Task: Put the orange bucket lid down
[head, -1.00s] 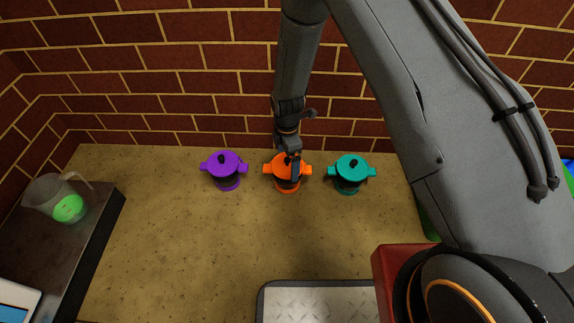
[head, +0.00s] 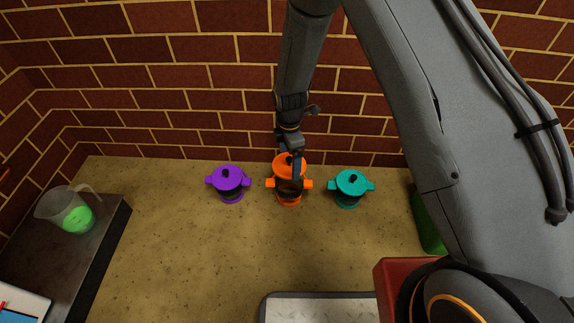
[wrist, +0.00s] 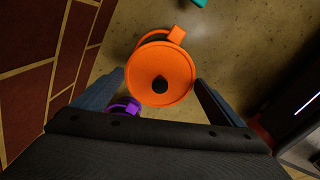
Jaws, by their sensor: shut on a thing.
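The orange bucket lid (wrist: 160,75), a round disc with a black knob, is between the fingers of my gripper (wrist: 158,80) in the wrist view. The fingers are shut on opposite sides of its rim. In the head view the lid (head: 283,166) is raised above the orange bucket (head: 289,200), with my gripper (head: 294,165) partly covering it. The bucket has two side handles and stands upright on the counter. In the wrist view one bucket handle (wrist: 177,35) shows past the lid, which hides most of the bucket.
A purple lidded bucket (head: 229,180) stands left and a teal one (head: 350,185) right, both close by. The brick wall is just behind. A jug with green contents (head: 75,215) stands on the dark block at left. The counter (head: 190,250) in front is clear.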

